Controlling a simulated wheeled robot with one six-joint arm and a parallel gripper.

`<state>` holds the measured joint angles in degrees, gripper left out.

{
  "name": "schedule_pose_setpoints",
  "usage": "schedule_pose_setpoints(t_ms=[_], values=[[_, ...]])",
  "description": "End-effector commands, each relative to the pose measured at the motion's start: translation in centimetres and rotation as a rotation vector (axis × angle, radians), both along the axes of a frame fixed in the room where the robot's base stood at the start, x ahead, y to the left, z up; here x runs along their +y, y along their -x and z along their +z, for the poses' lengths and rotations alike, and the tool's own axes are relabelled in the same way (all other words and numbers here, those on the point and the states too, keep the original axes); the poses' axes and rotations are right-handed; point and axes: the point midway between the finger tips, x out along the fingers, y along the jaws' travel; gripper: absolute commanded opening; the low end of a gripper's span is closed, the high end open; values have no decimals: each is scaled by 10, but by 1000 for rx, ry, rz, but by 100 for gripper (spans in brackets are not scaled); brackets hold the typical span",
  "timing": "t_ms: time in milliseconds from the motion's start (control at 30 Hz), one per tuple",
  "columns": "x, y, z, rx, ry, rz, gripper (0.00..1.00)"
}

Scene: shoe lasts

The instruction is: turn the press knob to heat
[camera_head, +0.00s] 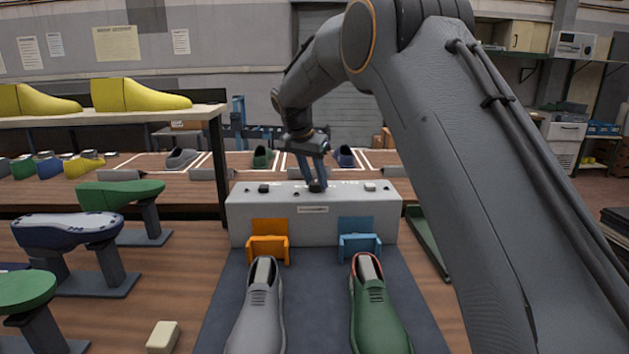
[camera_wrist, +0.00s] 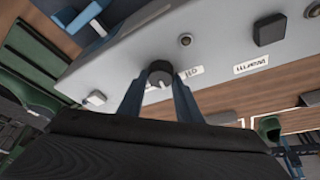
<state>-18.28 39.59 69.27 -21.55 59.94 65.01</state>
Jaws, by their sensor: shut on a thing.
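The press (camera_head: 312,222) is a light grey box across the far end of a dark mat, with small dark controls on its top. My gripper (camera_head: 316,184) reaches down onto the top of the press, near its middle. In the wrist view the two blue fingers (camera_wrist: 160,84) are shut on a dark round knob (camera_wrist: 160,72). The knob has a pale pointer mark. A white label beside the knob is upside down and partly cut off by a finger. Another label (camera_wrist: 251,64) further right seems to read "WARM".
A dark square control (camera_wrist: 269,29) and a small round button (camera_wrist: 185,40) also sit on the press top. An orange holder (camera_head: 268,248) and a blue holder (camera_head: 359,246) stand before the press. A grey shoe (camera_head: 258,312) and a green shoe (camera_head: 376,318) lie on the mat (camera_head: 316,300).

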Motion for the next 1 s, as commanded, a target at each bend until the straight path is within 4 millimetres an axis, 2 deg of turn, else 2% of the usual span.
schedule_pose_setpoints(t_ms=[500, 700, 1000], values=[[1, -2, 1, -4, -1, -437, 9], [1, -2, 1, -4, -2, -540, 9], [1, -2, 1, -3, -3, -606, 9]])
